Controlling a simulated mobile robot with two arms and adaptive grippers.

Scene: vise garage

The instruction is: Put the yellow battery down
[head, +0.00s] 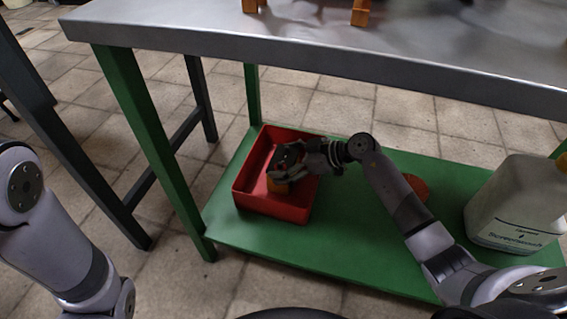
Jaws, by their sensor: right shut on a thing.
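My right gripper (284,172) reaches into a red open tray (242,203) on the green lower shelf of the workbench. It is shut on an orange-yellow thing, which I take to be the yellow battery (277,187). The battery is at or just above the tray floor; I cannot tell whether it touches. The gripper hides most of it. Of my left arm only links show at the left edge; its gripper is out of view.
The green shelf (345,232) is mostly clear around the tray. A white jug (514,205) stands at its right end. An orange round thing (416,187) sits partly behind my right forearm. The grey workbench top (330,52) overhangs the shelf, with green legs (150,150) at the left.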

